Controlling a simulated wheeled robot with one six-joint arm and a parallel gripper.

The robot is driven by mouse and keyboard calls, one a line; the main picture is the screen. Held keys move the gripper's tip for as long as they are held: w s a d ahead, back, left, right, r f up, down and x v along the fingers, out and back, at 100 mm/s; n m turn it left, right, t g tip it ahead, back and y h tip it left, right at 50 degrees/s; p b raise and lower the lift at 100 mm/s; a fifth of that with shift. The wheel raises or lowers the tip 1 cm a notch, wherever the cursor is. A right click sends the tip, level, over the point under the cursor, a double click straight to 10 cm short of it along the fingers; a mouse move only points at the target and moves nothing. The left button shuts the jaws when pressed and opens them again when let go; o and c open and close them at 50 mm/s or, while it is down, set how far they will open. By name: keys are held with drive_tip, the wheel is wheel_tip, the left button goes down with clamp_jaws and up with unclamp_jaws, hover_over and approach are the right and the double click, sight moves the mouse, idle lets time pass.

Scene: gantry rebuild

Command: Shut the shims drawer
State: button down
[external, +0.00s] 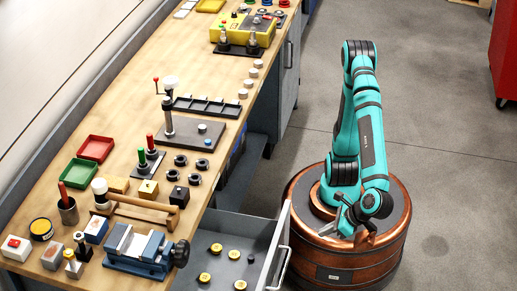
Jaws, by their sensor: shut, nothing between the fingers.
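A grey drawer (217,282) under the bench stands open toward my base. It holds several yellow round pieces and a few small dark ones. No label is readable, so I cannot tell from this view whether it is the shims drawer. Its pale front panel (272,243) carries a bar handle (284,267) on the outside. My gripper (349,229) is shut and empty. It hangs low over my round base, to the right of the drawer front and apart from it.
The wooden bench top (140,97) holds a blue vise (140,250) above the drawer, a wooden-handled tool and several small parts. Grey cabinets (287,70) stand farther along the bench. The floor (430,130) to the right is clear up to a red cabinet (505,55).

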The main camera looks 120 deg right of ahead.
approach(282, 254)
drive_tip(key=shift+w+x, duration=0.15)
drive_tip(key=shift+x, duration=1.2)
drive_tip(key=shift+w+x, duration=0.15)
drive_tip(key=shift+x, duration=1.2)
drive_tip(key=shift+r, duration=0.2)
drive_tip(key=w+d, duration=1.7)
drive_tip(key=shift+w+d, duration=0.15)
drive_tip(key=shift+w, duration=0.05)
